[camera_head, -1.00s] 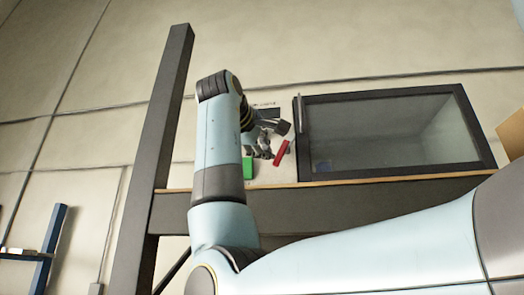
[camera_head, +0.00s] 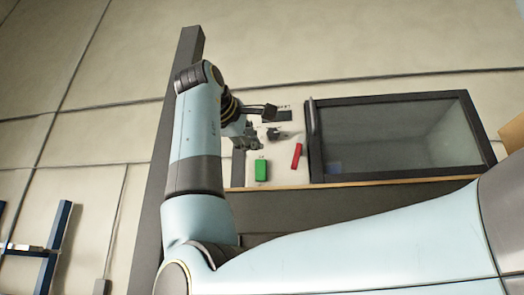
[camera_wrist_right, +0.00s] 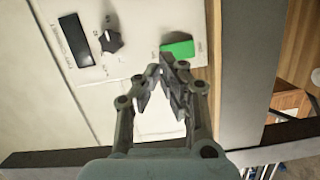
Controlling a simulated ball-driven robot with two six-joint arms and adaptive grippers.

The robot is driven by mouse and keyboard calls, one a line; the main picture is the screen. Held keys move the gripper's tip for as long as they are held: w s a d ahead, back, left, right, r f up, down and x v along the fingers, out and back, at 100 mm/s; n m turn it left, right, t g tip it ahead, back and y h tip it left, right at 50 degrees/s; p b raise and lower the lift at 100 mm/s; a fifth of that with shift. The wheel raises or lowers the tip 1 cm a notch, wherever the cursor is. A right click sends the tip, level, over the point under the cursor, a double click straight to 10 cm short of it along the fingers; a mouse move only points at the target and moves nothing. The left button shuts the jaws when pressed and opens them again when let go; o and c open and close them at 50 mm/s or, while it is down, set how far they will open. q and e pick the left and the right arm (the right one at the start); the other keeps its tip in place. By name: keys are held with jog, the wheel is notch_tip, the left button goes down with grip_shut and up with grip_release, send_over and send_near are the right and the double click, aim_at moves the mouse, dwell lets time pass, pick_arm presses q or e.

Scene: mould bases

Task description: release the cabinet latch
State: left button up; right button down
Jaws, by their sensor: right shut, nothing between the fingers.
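Left of the door is a pale control panel with a green button (camera_head: 261,171), a red button (camera_head: 297,156), a dark display (camera_head: 283,116) and a dark knob (camera_head: 273,134). In the wrist view, the green button (camera_wrist_right: 177,48), star-shaped knob (camera_wrist_right: 111,40) and display (camera_wrist_right: 74,40) show. My right gripper (camera_head: 254,136) is at the panel's left side. Its fingertips (camera_wrist_right: 167,65) are together and empty, appearing just below the green button. No separate latch is distinguishable.
A grey upright post (camera_head: 158,185) stands left of my arm. A wooden-edged ledge (camera_head: 400,178) runs under the cabinet. A blue rack (camera_head: 55,245) is at the far left, and a tan box edge (camera_head: 512,130) at the right.

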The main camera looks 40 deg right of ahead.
pick_arm(q)
jog(key=shift+s+d+f+b, duration=0.25)
jog(key=shift+d+f+b, duration=0.3)
jog(key=shift+d+f, duration=0.4)
pick_arm(e)
jog(key=s+a, duration=0.2)
jog(key=shift+s+a, duration=0.25)
jog(key=shift+a, duration=0.15)
pick_arm(q)
jog(key=shift+d+r, duration=0.1)
